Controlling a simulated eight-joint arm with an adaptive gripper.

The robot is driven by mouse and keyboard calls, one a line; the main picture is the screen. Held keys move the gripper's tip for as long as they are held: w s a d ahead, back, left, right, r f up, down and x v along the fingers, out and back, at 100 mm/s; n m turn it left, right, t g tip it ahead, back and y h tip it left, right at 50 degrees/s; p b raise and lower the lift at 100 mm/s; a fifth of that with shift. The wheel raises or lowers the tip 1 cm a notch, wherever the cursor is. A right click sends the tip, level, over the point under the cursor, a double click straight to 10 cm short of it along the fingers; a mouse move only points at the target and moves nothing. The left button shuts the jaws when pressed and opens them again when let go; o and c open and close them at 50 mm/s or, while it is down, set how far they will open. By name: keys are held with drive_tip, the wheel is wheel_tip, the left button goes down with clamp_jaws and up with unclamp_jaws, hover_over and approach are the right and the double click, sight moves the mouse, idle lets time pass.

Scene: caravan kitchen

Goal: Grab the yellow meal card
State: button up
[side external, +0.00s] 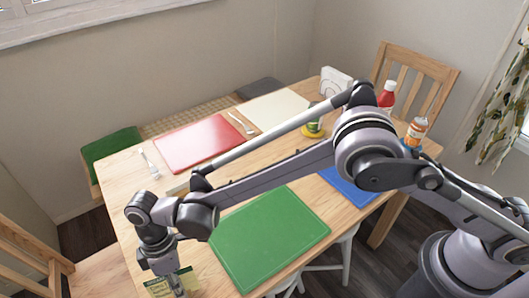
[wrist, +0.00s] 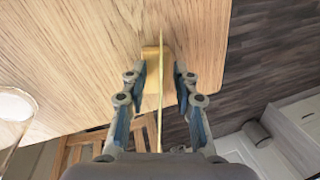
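The yellow meal card (side external: 187,277) stands at the near left corner of the wooden table in the side view, partly hidden by my gripper (side external: 177,284). In the wrist view the card (wrist: 160,75) is seen edge-on as a thin upright strip, with a small wooden stand (wrist: 151,56) at its far end. My gripper (wrist: 160,84) is open, with one finger on each side of the card. A gap shows between the card and each finger.
The table (side external: 130,215) carries a green mat (side external: 268,240), a red mat (side external: 198,143), a cream mat (side external: 275,110) and a blue mat (side external: 350,190). A ketchup bottle (side external: 386,98) stands at the back right. A glass (wrist: 14,112) is at the left in the wrist view. The table edge is close to the card.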

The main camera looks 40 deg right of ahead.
drive_tip(key=shift+f, duration=0.1)
clamp_jaws()
idle(0.4)
